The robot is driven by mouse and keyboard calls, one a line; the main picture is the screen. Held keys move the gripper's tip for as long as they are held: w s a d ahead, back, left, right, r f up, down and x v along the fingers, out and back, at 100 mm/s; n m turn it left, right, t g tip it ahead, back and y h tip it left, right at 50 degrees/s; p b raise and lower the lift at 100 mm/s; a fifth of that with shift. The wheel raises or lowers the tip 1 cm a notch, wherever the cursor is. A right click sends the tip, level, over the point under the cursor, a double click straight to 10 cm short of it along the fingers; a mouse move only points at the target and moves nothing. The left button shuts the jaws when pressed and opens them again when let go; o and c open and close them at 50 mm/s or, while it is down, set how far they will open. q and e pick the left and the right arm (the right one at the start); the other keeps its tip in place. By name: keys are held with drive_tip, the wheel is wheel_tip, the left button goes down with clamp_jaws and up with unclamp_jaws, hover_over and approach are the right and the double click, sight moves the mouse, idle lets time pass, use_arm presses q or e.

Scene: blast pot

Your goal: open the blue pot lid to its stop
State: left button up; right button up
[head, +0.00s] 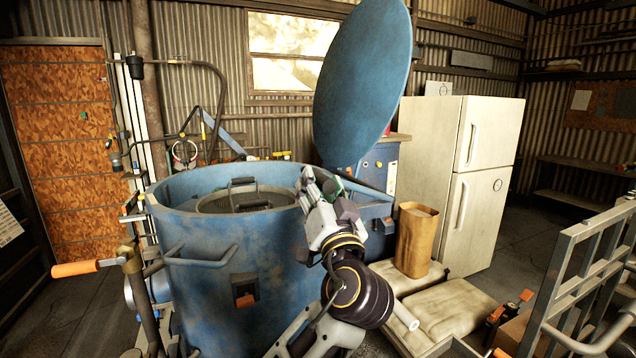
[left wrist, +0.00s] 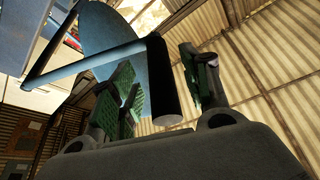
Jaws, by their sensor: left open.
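The large blue pot (head: 225,270) stands open in the head view. Its round blue lid (head: 362,75) is raised at the pot's right side, steeply tilted with its top toward the upper right. My left gripper (head: 312,183) is at the pot's right rim, below the lid. In the left wrist view the gripper (left wrist: 162,75) is open, with green finger pads apart. A dark bar end (left wrist: 165,90) shows between the fingers; I cannot tell whether they touch it. The lid (left wrist: 98,32) also shows there, behind the bar. My right gripper is not in view.
A round grated piece (head: 245,199) with a handle sits inside the pot. A metal rack (head: 570,280) stands at the right. An orange-handled lever (head: 78,268) juts out left.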

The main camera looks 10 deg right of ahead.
use_arm(q)
drive_tip(key=v, duration=0.9)
drive_tip(key=shift+s, duration=0.2)
drive_tip(key=shift+f, duration=0.1)
